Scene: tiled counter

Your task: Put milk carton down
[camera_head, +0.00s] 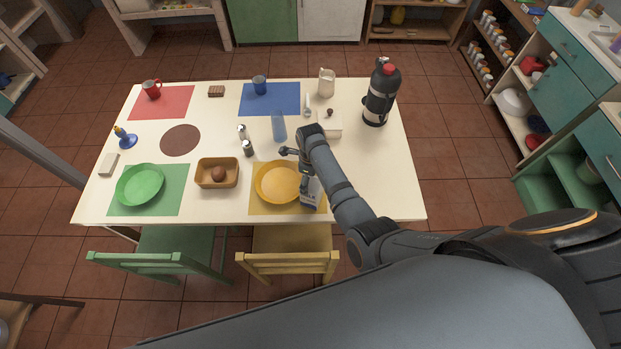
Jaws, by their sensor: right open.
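A white and blue-grey milk carton (309,194) stands on the yellow mat (259,206) at the front right of the table, just right of the orange-yellow plate (277,183). My right arm and gripper hide its upper part. My right gripper (296,161) is open just behind and above the carton. I cannot tell whether a finger still touches it. My left gripper is not in view.
A clear blue glass (278,127), two shakers (247,147) and a white dish (328,124) stand near my gripper. A basket (217,172) sits left of the plate. A large dark flask (381,93) stands at the back right. The table's right front corner is clear.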

